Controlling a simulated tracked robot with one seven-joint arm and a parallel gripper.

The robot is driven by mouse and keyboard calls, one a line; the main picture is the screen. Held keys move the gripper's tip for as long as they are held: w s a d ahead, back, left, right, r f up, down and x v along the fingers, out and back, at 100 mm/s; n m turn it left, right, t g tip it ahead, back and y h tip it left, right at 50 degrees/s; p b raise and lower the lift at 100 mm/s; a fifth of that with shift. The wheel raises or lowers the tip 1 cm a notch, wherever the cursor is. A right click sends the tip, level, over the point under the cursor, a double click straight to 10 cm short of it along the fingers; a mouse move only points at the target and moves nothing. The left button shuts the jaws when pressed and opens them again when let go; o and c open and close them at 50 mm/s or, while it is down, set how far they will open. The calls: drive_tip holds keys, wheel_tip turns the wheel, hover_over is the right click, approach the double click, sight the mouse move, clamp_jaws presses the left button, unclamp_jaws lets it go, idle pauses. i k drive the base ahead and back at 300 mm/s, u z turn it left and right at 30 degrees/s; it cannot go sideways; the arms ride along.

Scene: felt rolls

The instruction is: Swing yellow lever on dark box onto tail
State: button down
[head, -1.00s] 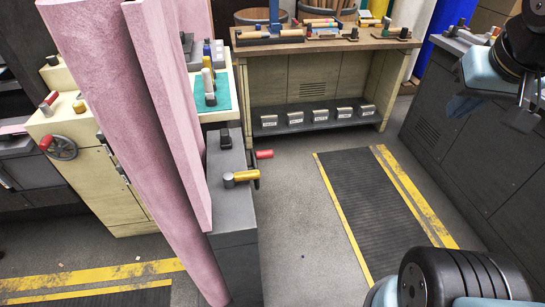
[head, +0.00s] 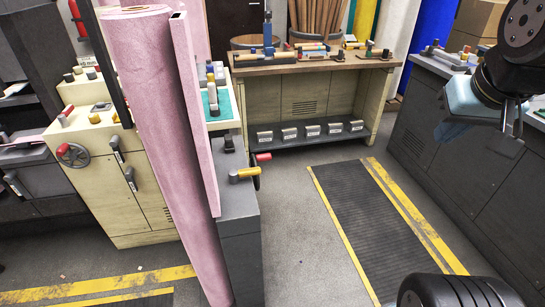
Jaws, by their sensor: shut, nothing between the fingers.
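A pink felt roll (head: 165,130) stands upright, slightly leaning, just left of the box. A flat pink strip (head: 196,120), apparently its tail, runs down the roll's right side to beside the box, left of the lever. I cannot tell whether strip and lever touch. My gripper (head: 503,128) is at the upper right, shut and empty, far from the lever.
A red-ended handle (head: 263,157) sits just above the lever. A cream cabinet with a handwheel (head: 72,155) stands left, a workbench (head: 310,66) behind. Dark cabinets (head: 440,130) line the right. The floor around the ribbed mat (head: 375,220) is open.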

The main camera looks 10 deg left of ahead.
sight(234, 175)
drive_tip(key=u, duration=0.2)
drive_tip(key=i, duration=0.9)
drive_tip(key=z, duration=0.1)
